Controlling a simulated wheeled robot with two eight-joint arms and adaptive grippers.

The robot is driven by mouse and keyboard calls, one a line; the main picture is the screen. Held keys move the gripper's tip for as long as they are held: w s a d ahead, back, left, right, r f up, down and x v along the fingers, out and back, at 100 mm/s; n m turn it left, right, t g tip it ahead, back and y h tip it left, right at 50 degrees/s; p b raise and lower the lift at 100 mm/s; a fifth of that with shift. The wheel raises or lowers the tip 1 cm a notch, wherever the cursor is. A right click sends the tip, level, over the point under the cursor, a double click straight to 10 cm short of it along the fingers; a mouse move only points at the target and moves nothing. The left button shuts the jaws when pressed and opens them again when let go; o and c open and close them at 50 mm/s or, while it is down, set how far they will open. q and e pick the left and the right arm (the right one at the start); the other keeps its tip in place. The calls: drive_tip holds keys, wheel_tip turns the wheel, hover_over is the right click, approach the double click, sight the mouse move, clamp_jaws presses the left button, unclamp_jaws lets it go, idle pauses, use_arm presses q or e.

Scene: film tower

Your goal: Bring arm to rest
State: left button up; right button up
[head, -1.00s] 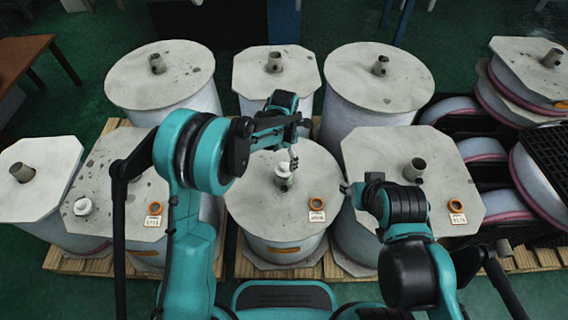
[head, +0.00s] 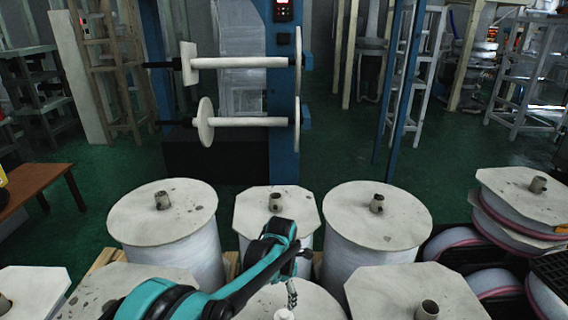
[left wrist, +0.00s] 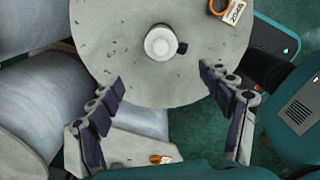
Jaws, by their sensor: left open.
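My left gripper (head: 292,288) hangs above the front middle film roll (head: 262,304) in the head view. It is open and empty. In the left wrist view its two dark-padded fingers (left wrist: 162,76) are spread apart, with the pale round top of a roll (left wrist: 120,50) beyond them. A white round cap (left wrist: 162,42) sits at the middle of that top, ahead of the fingertips, with nothing gripped. The cap also shows at the lower edge of the head view (head: 284,314). My teal left arm reaches in from the lower left. My right gripper is out of view.
Upright rolls with pale tops stand around, including back left (head: 140,212), back middle (head: 255,200) and back right (head: 370,210). Behind them is a blue tower (head: 282,75) with two horizontal spindles. A brown table (head: 30,180) stands left. Green floor between is clear.

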use_arm(q)
drive_tip(key=s+a+r+m+t, duration=0.3)
drive_tip(key=s+a+r+m, duration=0.6)
drive_tip(key=a+r+m, duration=0.1)
drive_tip(key=s+a+m+t, duration=0.4)
drive_tip(key=s+a+m, duration=0.3)
drive_tip(key=s+m, duration=0.5)
drive_tip(key=shift+s+a+r+m, duration=0.15)
drive_tip(key=shift+s+r+m, duration=0.1)
drive_tip(key=shift+m, duration=0.95)
